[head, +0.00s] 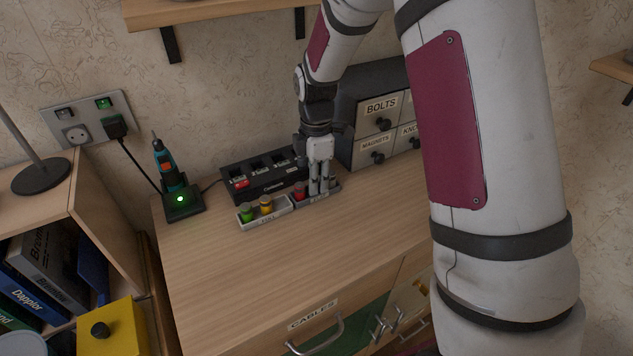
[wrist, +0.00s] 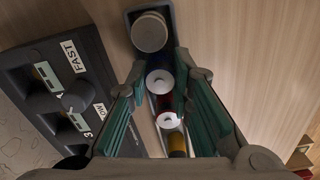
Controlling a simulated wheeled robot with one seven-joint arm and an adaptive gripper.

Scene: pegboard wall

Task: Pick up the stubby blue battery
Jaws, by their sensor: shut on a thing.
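The stubby blue battery (wrist: 160,82) shows in the wrist view as a pale round end with a strip of blue beside it, between my fingertips. My gripper (wrist: 169,80) has teal pads on either side of it and is shut on it. In the head view my gripper (head: 320,188) points down at the dark tray (head: 318,198), and its fingers hide the blue battery there. Whether the battery is clear of the tray floor I cannot tell. A red battery (head: 299,190) stands just left of my fingers.
A pale tray (head: 277,213) holds a green battery (head: 246,213) and a yellow battery (head: 266,205). A grey cylinder (wrist: 150,32) stands in the dark tray's far end. The black charger (head: 262,176) is close behind. Drawers (head: 375,125) stand behind right. The front desktop (head: 270,260) is clear.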

